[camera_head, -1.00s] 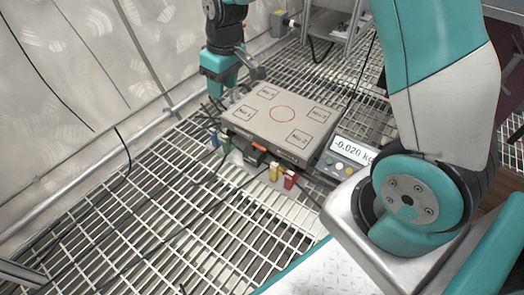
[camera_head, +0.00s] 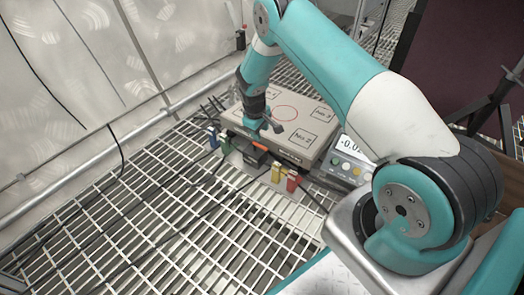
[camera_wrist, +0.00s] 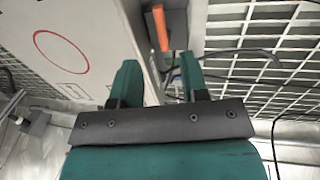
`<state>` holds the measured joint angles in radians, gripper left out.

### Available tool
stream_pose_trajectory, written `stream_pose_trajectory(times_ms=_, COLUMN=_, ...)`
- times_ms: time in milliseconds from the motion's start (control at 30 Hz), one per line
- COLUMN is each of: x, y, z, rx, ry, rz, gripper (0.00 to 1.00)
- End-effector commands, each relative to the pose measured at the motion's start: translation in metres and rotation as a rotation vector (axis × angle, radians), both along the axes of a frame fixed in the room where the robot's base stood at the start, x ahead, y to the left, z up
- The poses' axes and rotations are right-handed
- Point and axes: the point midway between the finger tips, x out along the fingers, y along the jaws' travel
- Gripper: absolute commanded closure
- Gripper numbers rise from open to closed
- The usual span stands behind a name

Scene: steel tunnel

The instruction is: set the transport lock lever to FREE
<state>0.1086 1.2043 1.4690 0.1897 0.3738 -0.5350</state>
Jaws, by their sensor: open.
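The transport lock lever, with an orange handle (camera_wrist: 160,30), shows in the wrist view at the top, just beyond my fingertips. It sits on a dark housing (camera_wrist: 174,20) at the side of the grey scale platform (camera_wrist: 60,40). In the head view the housing (camera_head: 255,155) is on the platform's front side, and the lever is only a small orange spot. My gripper (camera_wrist: 158,72) is open and empty, its two green fingers apart and pointing toward the lever, not around it. In the head view my gripper (camera_head: 265,126) hangs over the platform's front edge. Any FREE marking is not readable.
Blue and green blocks (camera_head: 224,143) stand left of the housing, yellow and red blocks (camera_head: 277,172) right of it. A display panel (camera_head: 347,158) stands to the right. Black cables lie on the grating (camera_head: 140,215). A wall and pipe (camera_head: 150,122) run along the left.

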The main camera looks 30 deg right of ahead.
Motion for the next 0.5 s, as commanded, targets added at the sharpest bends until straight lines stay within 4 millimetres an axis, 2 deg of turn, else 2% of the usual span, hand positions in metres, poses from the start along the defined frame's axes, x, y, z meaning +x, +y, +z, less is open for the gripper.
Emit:
stream_pose_trajectory(times_ms=33, x=0.000, y=-0.002, z=-0.019, rx=0.001, ry=0.001, rz=0.000, gripper=0.59)
stream_pose_trajectory(times_ms=200, x=0.003, y=-0.009, z=-0.055, rx=0.001, ry=0.001, rz=-0.001, gripper=0.59)
stream_pose_trajectory(times_ms=333, x=0.004, y=-0.013, z=-0.074, rx=0.001, ry=0.000, rz=-0.001, gripper=0.59)
stream_pose_trajectory(times_ms=500, x=0.006, y=-0.016, z=-0.086, rx=0.001, ry=0.000, rz=-0.001, gripper=0.59)
